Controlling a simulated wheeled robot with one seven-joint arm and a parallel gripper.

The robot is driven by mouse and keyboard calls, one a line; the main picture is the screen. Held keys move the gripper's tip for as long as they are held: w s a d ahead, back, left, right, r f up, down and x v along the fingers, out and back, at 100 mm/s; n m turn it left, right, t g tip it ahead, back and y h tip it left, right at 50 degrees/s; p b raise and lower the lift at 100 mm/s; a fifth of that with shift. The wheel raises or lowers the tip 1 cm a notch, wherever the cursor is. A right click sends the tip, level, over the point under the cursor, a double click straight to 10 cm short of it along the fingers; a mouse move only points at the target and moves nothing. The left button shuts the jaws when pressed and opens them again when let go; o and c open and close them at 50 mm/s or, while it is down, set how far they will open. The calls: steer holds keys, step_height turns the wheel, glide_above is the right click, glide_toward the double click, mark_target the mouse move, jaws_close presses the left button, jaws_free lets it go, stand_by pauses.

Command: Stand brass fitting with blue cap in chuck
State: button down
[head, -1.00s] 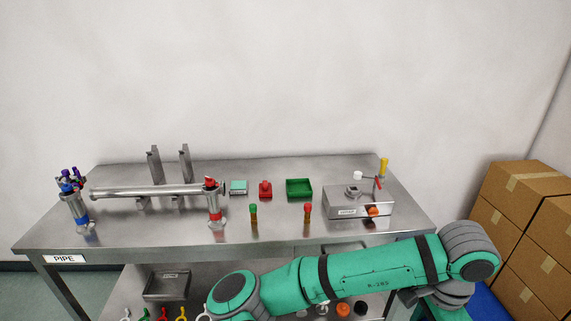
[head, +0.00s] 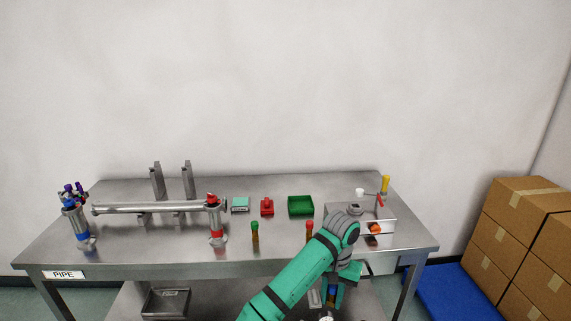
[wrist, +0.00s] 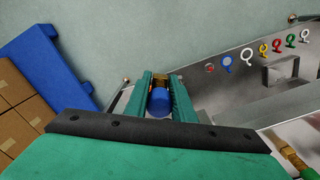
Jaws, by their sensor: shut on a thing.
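My gripper (wrist: 160,85) is shut on the brass fitting (wrist: 159,80) with the blue cap (wrist: 159,103). In the wrist view, the cap is nearer the palm and the brass part lies between the fingers. In the head view, the blue cap (head: 331,291) shows small in front of the table's front edge, below the tabletop, partly covered by the gripper. The chuck appears to be the round grey piece (head: 355,208) on top of the grey box (head: 345,225) at the table's right. Nothing stands in it. My gripper is apart from it, in front and lower.
Brass fittings with a green cap (head: 255,232) and a red cap (head: 309,231) stand near the table's front. Cartons (head: 510,235) and a blue pallet (head: 445,290) are right.

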steer(key=w+a+f+n, duration=0.1)
steer(key=a+f+n, duration=0.1)
steer(key=a+f, duration=0.3)
steer(key=w+a+f+n, duration=0.2)
steer(key=a+f+n, duration=0.1)
steer(key=a, duration=0.5)
steer(key=shift+w+a+f, duration=0.15)
steer(key=shift+w+f, duration=0.15)
steer(key=shift+f, duration=0.6)
